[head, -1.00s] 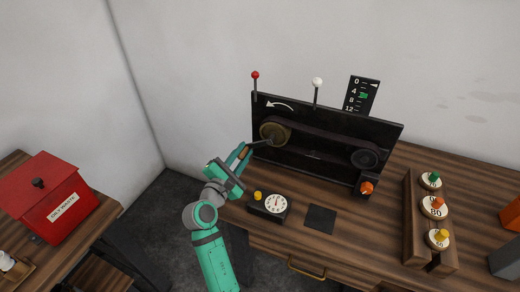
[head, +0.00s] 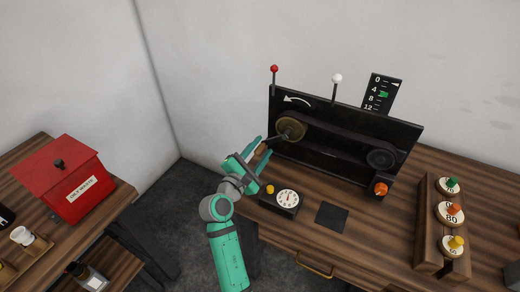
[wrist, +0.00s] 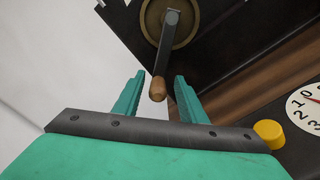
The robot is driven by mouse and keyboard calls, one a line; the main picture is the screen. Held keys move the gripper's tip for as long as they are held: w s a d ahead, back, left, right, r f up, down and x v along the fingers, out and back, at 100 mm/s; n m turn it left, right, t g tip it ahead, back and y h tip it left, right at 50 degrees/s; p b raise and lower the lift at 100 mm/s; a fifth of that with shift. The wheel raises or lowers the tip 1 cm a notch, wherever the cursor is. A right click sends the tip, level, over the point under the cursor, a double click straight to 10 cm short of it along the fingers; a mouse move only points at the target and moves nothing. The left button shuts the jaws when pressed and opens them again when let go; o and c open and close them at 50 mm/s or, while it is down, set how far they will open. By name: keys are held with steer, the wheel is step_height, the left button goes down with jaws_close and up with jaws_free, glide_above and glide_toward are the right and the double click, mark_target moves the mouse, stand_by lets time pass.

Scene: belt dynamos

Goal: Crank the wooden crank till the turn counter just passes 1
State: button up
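The wooden crank handle (wrist: 158,89) hangs from a grey crank arm (wrist: 167,42) on the brass wheel (head: 291,130) at the left of the black panel. In the wrist view the arm points down and slightly left. My gripper (wrist: 158,80) has its two teal fingers apart, with the handle between them; a gap shows on both sides. It also shows in the head view (head: 258,149). The turn counter, a white dial (head: 288,198), sits on a black box right of my gripper. Only its left edge shows in the wrist view (wrist: 308,105); its needle is too small to read.
A belt runs from the brass wheel to a dark pulley (head: 381,158). A curved white arrow (head: 297,99) on the panel points left. A yellow knob (wrist: 269,132) sits beside the counter. An orange knob (head: 381,189) and a weight rack (head: 428,235) stand to the right.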

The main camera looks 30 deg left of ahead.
steer(key=shift+s+a, duration=0.1)
steer(key=shift+s, duration=0.2)
steer(key=s+d, duration=0.1)
steer(key=s, duration=0.9)
steer(key=shift+s, duration=0.15)
steer(key=w+n, duration=0.2)
steer(key=w, duration=0.1)
steer(key=w+n, duration=0.2)
steer(key=w, duration=0.1)
steer(key=w+a+n, duration=0.1)
steer(key=w+n, duration=0.1)
steer(key=w, duration=0.2)
steer(key=shift+r, duration=0.1)
stand_by(0.6)
jaws_close()
